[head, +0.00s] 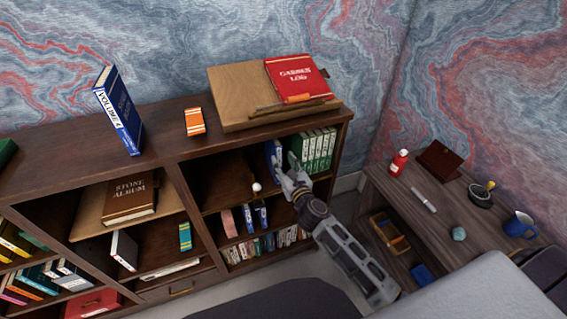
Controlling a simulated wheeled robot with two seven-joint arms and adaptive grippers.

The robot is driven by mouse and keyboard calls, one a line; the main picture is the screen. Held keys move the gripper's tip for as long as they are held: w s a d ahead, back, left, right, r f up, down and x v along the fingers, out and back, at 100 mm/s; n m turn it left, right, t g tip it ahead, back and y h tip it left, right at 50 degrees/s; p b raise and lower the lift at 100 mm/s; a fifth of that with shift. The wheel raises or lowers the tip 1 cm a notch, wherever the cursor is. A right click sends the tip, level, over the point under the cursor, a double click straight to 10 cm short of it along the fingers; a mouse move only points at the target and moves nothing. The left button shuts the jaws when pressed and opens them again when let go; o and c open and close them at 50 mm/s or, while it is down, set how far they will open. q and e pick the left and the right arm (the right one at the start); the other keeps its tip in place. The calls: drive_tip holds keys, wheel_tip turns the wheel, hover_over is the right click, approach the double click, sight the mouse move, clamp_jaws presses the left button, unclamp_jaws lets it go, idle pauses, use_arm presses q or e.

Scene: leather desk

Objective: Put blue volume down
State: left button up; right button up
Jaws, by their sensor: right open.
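A blue book (273,152) stands upright in the upper right shelf compartment, just left of a row of green volumes (317,150). My right gripper (285,168) is open at the front of this compartment, close to the blue book and overlapping its lower right part in the picture. I cannot tell whether they touch. Another blue book, marked "Volume 4" (122,112), stands upright on top of the bookcase at the left. My left gripper is not in view.
The dark bookcase (170,143) has a wooden stand (238,90) with a red book (290,76) on top. Smaller blue books (262,216) stand on the shelf below. At right, a side table (408,200) holds a red bottle (399,163) and a blue mug (519,224).

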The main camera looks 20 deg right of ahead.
drive_tip(key=shift+f, duration=0.2)
drive_tip(key=s+d+f+n+g, duration=0.1)
drive_tip(key=s+f+n+g, duration=0.1)
drive_tip(key=f+n, duration=0.75)
drive_tip(key=s+d+f+n+g, duration=0.1)
drive_tip(key=s+f+n, duration=0.25)
drive_tip(key=f, duration=1.15)
drive_tip(key=s+d+f+n+g+y, duration=0.1)
drive_tip(key=s+f+n+g, duration=0.1)
drive_tip(key=s+f+n, duration=0.5)
drive_tip(key=s+f+n+g, duration=0.3)
drive_tip(key=s+f, duration=0.1)
drive_tip(key=f, duration=0.7)
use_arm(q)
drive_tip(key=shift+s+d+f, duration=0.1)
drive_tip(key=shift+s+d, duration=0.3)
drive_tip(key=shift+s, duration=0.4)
use_arm(e)
drive_tip(key=s+d+f+n+g, duration=0.2)
drive_tip(key=s+f+n, duration=0.3)
drive_tip(key=s, duration=0.7)
drive_tip(key=s+d+f+n+g+h, duration=0.1)
drive_tip(key=s+d+f+n+g, duration=0.1)
drive_tip(key=s+f+n, duration=0.3)
drive_tip(key=s+d+f+n+g, duration=0.2)
drive_tip(key=s+f+n+g, duration=0.2)
drive_tip(key=s+f, duration=0.6)
drive_tip(key=shift+s+d+n+g+h, duration=0.3)
drive_tip(key=shift+s+n, duration=0.4)
drive_tip(key=shift+s, duration=3.75)
